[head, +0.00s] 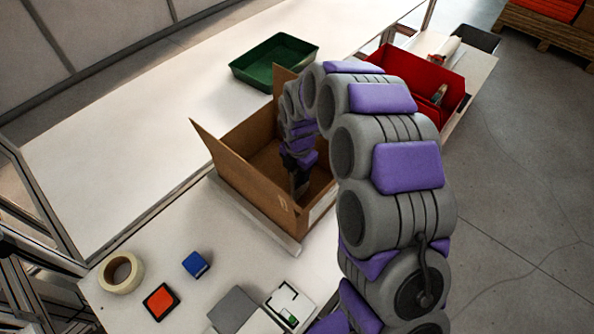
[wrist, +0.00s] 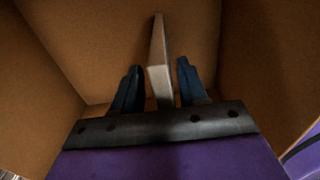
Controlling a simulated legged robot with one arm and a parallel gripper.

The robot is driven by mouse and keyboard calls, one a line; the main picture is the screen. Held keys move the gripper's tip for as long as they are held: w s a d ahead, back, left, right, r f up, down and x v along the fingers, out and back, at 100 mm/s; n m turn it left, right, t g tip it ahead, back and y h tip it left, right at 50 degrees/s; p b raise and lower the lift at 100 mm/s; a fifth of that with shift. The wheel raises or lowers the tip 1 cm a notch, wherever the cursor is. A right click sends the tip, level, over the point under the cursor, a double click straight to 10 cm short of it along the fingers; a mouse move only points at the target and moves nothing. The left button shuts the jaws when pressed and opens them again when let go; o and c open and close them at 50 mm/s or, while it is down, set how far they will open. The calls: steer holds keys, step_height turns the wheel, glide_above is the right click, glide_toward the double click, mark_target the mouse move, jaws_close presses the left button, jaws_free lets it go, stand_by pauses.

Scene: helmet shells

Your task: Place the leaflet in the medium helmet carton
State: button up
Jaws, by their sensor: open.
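The open cardboard carton (head: 255,195) stands on the white bench with its flaps up. My arm reaches down into it, and my gripper (head: 299,182) is inside, below the rim. In the wrist view my gripper (wrist: 158,72) has its two dark blue fingers apart. A thin pale grey piece, apparently the leaflet (wrist: 159,82), stands edge-on between them, with a gap showing on each side. Its far end points at the brown carton wall (wrist: 100,45). The leaflet cannot be made out clearly in the head view.
A green tray (head: 262,68) is behind the carton and a red bin (head: 440,75) to the right. A tape roll (head: 121,272), blue box (head: 195,264), orange-red pad (head: 160,301), grey piece (head: 232,309) and white-green item (head: 290,304) lie in front. The bench's left part is clear.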

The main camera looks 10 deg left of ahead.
step_height(320, 180, up, 11)
steer(key=p, duration=0.2)
steer(key=shift+p, duration=0.3)
steer(key=shift+d+r, duration=0.15)
steer(key=shift+r, duration=0.45)
steer(key=shift+r, duration=0.1)
steer(key=s+d+r+m, duration=0.5)
steer(key=s+d+m, duration=0.2)
steer(key=d, duration=0.1)
steer(key=s+d+r+m, duration=0.5)
steer(key=s+d+m, duration=0.2)
steer(key=s+d+m+g, duration=0.1)
steer(key=s+d+m, duration=0.3)
steer(key=s+m, duration=0.4)
steer(key=s+d+m, duration=0.4)
steer(key=s+m, duration=0.3)
steer(key=s, duration=0.4)
steer(key=shift+d+m+g, duration=0.2)
steer(key=shift+m+g, duration=0.2)
